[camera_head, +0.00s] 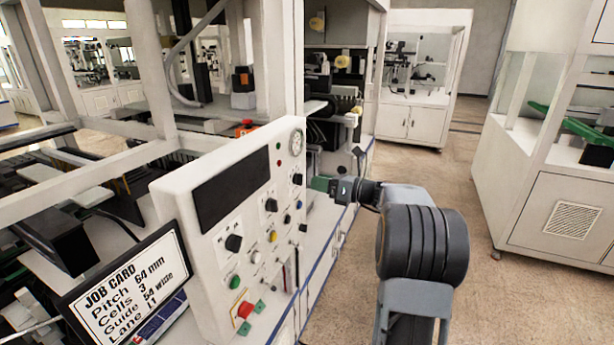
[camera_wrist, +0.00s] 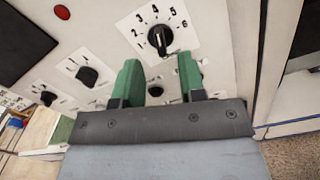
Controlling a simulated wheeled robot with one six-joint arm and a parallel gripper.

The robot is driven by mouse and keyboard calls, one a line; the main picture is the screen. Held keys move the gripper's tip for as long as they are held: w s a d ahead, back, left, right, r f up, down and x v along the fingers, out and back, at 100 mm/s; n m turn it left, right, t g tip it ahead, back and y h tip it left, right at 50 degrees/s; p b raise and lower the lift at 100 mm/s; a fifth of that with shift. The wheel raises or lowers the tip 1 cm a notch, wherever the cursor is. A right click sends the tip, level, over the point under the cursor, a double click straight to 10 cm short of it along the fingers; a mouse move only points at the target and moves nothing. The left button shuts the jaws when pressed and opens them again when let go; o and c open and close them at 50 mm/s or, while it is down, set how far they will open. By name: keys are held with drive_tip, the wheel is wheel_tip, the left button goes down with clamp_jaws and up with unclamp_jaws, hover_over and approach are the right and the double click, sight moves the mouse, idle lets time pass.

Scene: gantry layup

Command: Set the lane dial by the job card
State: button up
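The white control panel (camera_head: 215,285) carries three black dials: near (camera_head: 233,243), middle (camera_head: 270,205) and far (camera_head: 297,179). Their name labels are too small to read. My gripper (camera_wrist: 160,60) is open and empty, its green fingers pointing at the far dial, which shows numbers around its knob in the wrist view (camera_wrist: 158,40). The knob sits just beyond and between the fingertips, apparently untouched; its exact setting is unclear.
The panel also has a dark screen (camera_head: 232,187), a gauge (camera_head: 296,142), a green button (camera_head: 235,282) and a red button (camera_head: 245,310). The middle dial (camera_wrist: 88,77) lies left of my fingers in the wrist view. Open floor (camera_head: 440,190) lies to the right.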

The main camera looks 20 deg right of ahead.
sight(299, 180)
drive_tip(key=shift+p+x, duration=0.45)
drive_tip(key=shift+x, duration=1.95)
drive_tip(key=shift+d, duration=0.15)
clamp_jaws()
